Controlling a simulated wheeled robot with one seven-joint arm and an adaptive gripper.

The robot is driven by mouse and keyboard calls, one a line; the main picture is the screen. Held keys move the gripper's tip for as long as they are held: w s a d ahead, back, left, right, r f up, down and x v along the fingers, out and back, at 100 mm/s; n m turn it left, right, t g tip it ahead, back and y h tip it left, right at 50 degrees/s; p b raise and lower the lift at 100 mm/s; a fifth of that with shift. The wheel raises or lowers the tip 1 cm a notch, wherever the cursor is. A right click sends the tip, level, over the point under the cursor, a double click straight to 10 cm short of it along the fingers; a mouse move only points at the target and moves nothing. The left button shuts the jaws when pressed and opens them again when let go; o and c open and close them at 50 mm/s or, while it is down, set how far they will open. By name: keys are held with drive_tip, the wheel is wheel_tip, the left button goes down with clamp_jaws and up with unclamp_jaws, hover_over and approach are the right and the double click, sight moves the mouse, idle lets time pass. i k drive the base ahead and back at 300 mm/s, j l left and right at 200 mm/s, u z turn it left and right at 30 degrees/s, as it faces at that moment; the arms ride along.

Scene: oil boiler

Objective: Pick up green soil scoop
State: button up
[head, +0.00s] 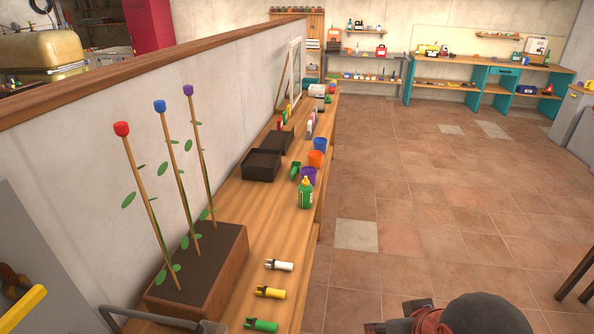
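My gripper (396,316) is at the bottom edge of the head view, over the floor to the right of the bench. It is well apart from the scoop and partly cut off by the frame. I cannot tell how far its fingers are apart, and nothing shows between them.
On the bench stand a planter (203,278) with tall staked flowers, a green bottle (305,194), purple, orange and blue pots (320,144), and black trays (261,165).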

sight(295, 171)
drive_tip(key=i+l+u, duration=0.15)
drive_tip(key=i+l, duration=0.15)
drive_tip(key=i, duration=0.4)
drive_tip(key=i+l+u, duration=0.1)
drive_tip(key=i+l, duration=0.35)
drive_tip(key=i, duration=0.25)
drive_tip(key=i+l+u, duration=0.15)
drive_tip(key=i+l, duration=0.3)
drive_tip(key=i, duration=0.25)
drive_tip(key=i+l+u, duration=0.1)
drive_tip(key=i+l, duration=0.45)
drive_tip(key=i, duration=0.1)
